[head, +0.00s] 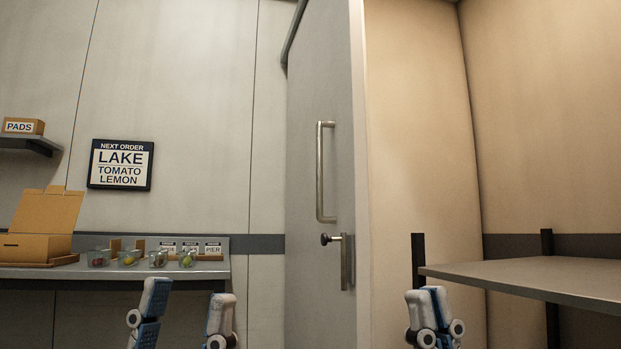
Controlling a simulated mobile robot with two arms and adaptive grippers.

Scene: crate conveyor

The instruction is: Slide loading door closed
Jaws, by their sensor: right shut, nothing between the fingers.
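The grey loading door (304,130) stands in the middle of the head view, seen at a slant. A long vertical bar handle (320,172) is fixed on its face. Below the handle is a latch with a dark knob and a short metal lever (345,262). I cannot tell how far the door is slid. My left gripper (188,298) is at the bottom left, its two fingers apart with nothing between them. My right gripper (432,300) is at the bottom, right of the door, with its fingers together and empty. Neither gripper touches the door or handle in this view.
A left counter (120,271) holds an open cardboard box (40,247) and several small glass containers. An order sign (121,164) hangs above, and a shelf (25,144) holds a PADS box (23,126). A grey table (550,276) stands at the right.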

